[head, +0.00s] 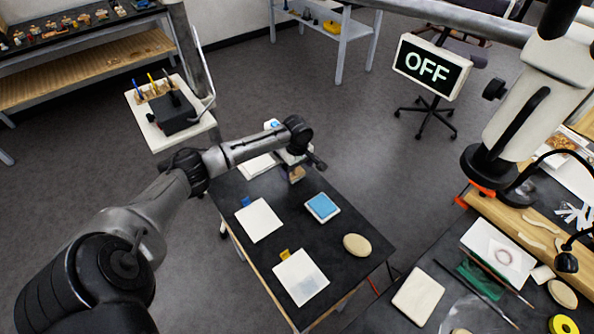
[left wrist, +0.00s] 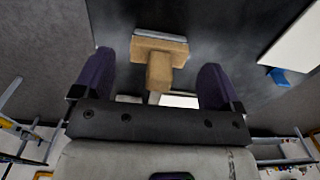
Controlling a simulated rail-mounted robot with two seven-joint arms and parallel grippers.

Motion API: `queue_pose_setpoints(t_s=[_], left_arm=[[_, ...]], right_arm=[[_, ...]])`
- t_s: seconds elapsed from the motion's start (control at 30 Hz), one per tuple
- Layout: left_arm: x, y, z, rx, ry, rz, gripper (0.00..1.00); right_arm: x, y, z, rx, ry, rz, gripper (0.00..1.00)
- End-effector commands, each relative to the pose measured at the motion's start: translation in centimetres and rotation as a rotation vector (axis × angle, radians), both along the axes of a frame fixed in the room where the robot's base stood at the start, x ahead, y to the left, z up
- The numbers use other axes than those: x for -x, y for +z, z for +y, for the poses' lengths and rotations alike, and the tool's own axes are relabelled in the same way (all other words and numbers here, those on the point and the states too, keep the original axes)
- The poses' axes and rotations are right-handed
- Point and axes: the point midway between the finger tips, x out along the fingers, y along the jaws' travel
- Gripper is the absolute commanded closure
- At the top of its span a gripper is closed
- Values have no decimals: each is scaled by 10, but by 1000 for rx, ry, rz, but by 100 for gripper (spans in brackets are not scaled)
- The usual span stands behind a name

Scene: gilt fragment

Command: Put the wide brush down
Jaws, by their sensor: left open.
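The wide brush (head: 296,174) shows as a small tan shape at the far edge of the black table (head: 285,190), just below my left gripper (head: 294,160). In the left wrist view the brush (left wrist: 158,68) has a short wooden handle pointing toward my gripper and a wide wooden head with a pale strip along its far edge. My left gripper is open in that view too (left wrist: 155,80). Its two dark purple fingers stand on either side of the handle, with a gap on both sides. I cannot tell whether the brush stands or lies. My right gripper is not in view.
On the black table lie a white pad with a blue tab (head: 259,221), a white pad with a yellow tab (head: 300,279), a blue pad in a white frame (head: 322,207) and a tan oval (head: 357,244). A cluttered workbench (head: 450,252) stands at the right.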

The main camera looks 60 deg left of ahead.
Motion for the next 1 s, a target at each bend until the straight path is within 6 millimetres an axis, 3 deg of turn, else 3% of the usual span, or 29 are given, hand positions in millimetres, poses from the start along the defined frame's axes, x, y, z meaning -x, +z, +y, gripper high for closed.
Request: queue_pose_setpoints(t_s=[0.2, 0.5, 0.7, 1.0], left_arm=[[-1, 45, 0, -1, 0, -4, 9], [-1, 87, 0, 0, 1, -2, 9], [-1, 99, 0, 0, 2, -2, 9], [-1, 100, 0, 0, 1, -1, 9]], right_arm=[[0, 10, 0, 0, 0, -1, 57], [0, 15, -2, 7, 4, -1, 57], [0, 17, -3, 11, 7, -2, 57], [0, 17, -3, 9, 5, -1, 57]])
